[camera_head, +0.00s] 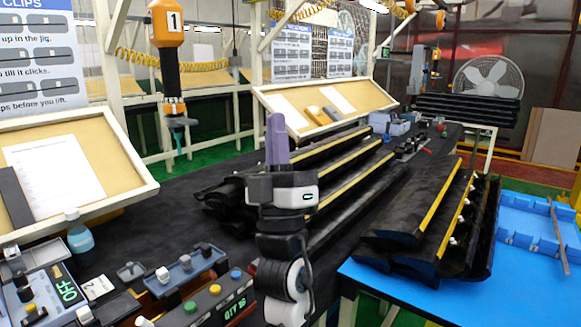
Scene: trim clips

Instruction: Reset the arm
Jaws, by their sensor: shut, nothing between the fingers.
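My gripper (277,122) is in the middle of the view, pointing up above my black and white wrist. Its purple-grey fingers are together and hold nothing. It is in front of the long black trim pieces (345,187) with yellow strips, which it and my arm partly hide. I cannot tell how far it is from them. More black trims (415,218) lie to the right, with small white clips (461,218) along one of them.
A blue table (410,300) with a blue slotted tray (530,225) is at right. A control box (207,305) with coloured buttons and a blue bottle (78,232) are at left. An orange tool (167,25) marked 1 hangs above.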

